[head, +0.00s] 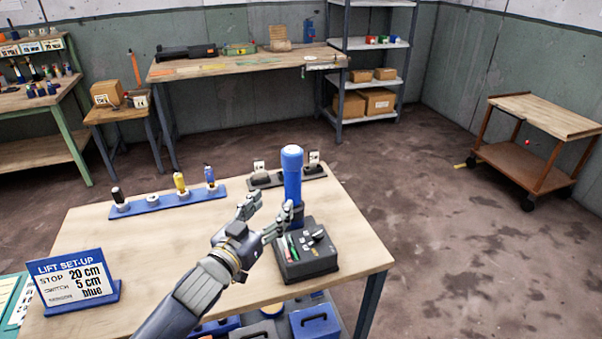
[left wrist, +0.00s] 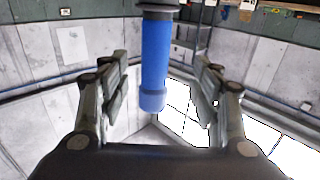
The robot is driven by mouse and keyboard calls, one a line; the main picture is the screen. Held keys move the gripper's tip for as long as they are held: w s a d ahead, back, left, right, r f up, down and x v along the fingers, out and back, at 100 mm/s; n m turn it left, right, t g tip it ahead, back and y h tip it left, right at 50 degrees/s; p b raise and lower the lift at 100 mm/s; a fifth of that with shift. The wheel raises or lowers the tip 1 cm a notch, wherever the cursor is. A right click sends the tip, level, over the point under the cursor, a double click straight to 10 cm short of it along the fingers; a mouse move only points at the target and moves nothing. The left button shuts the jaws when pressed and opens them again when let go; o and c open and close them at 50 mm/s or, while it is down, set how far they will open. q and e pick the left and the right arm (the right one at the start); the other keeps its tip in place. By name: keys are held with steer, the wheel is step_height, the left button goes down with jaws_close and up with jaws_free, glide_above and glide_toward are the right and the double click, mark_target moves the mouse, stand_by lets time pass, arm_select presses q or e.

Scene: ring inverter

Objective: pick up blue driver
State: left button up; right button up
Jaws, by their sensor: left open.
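A tall blue cylinder with a rounded cap and a dark collar (head: 292,178) stands upright at the black box on the workbench. In the left wrist view this blue cylinder (left wrist: 156,55) appears between the fingers, with a gap on both sides. A smaller blue-handled driver (head: 210,175) stands at the right end of the blue rack; I cannot tell which of the two is the blue driver. My left gripper (head: 274,203) is open beside the tall blue cylinder; its fingers also show in the left wrist view (left wrist: 160,95). My right gripper is not in view.
The blue rack (head: 140,208) also holds black and yellow drivers. The black box (head: 308,262) has small coloured items on top. A dark holder (head: 262,182) stands behind the tall cylinder. A set-up sign (head: 75,280) stands at left. Bare bench lies between rack and sign.

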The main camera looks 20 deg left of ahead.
mark_target(289, 189)
arm_select(q)
steer(key=w, duration=0.2)
steer(key=shift+w+d+r, duration=0.25)
steer(key=shift+w+r, duration=0.05)
steer(key=shift+w+d+p, duration=0.25)
steer(key=shift+w+p, duration=0.2)
steer(key=shift+w, duration=0.4)
steer(key=shift+w+d, duration=0.1)
steer(key=shift+w, duration=0.25)
steer(key=w, duration=0.2)
steer(key=w+d+p, duration=0.1)
steer(key=w, duration=0.1)
steer(key=shift+d+f, duration=0.1)
steer(key=shift+f, duration=0.05)
steer(key=shift+w+p, duration=0.25)
steer(key=shift+p, duration=0.05)
steer(key=shift+w+d+f, duration=0.1)
steer(key=shift+f, duration=0.05)
steer(key=c, duration=1.3)
steer(key=shift+r, duration=0.25)
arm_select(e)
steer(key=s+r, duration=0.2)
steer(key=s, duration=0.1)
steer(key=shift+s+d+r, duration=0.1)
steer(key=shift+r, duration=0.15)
